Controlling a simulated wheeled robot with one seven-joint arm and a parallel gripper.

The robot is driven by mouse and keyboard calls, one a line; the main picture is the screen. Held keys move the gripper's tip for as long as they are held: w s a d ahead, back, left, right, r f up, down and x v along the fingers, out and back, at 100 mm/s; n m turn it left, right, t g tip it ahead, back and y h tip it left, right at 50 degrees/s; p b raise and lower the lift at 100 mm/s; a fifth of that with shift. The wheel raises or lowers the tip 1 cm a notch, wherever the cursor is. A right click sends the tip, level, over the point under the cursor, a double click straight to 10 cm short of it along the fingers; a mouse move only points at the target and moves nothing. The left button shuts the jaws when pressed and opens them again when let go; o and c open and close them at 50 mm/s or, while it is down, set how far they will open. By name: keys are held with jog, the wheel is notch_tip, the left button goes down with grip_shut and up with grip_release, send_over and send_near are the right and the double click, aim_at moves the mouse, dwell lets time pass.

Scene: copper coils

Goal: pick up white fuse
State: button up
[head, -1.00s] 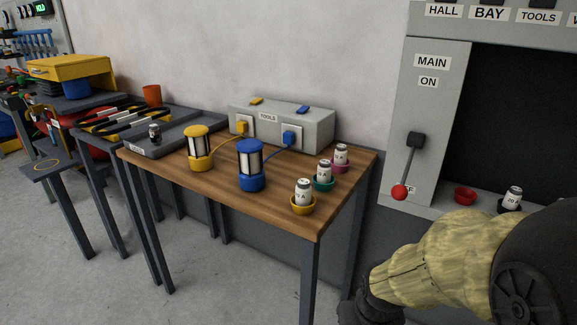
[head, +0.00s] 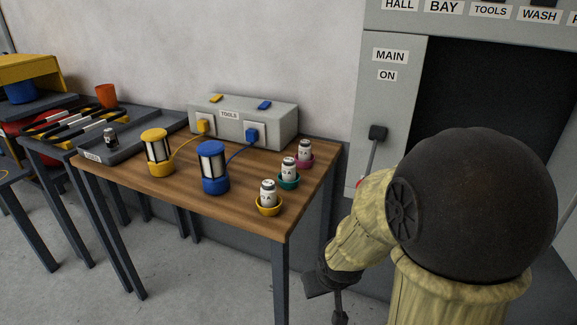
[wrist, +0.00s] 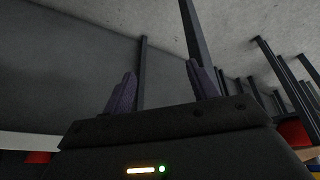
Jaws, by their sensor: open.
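Another small fuse (head: 110,138) with a darker body stands in the grey tray at left. My gripper (wrist: 161,72) is open and empty in the wrist view. In the head view it is low, right of the table and below its top, partly cut off.
A yellow lantern (head: 157,155) and a blue lantern (head: 213,168) stand on the table, cabled to the grey TOOLS box (head: 243,121). A grey tray (head: 150,138) lies at left. The lever panel (head: 388,100) is at right, partly hidden by my arm.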

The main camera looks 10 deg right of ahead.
jog(key=w+d+r+n+t+p, duration=0.1)
jog(key=w+d+r+t+p, duration=0.15)
jog(key=w, duration=0.25)
jog(key=n+t+y+p, duration=0.3)
jog(key=t+y+p, duration=0.6)
jog(key=p, duration=0.3)
send_near(293, 172)
jog(key=v, duration=0.6)
jog(key=shift+w+a+r, duration=0.2)
jog(key=shift+r, duration=0.05)
jog(key=x, duration=1.2)
jog(key=shift+w+f, duration=0.15)
jog(key=shift+f, duration=0.05)
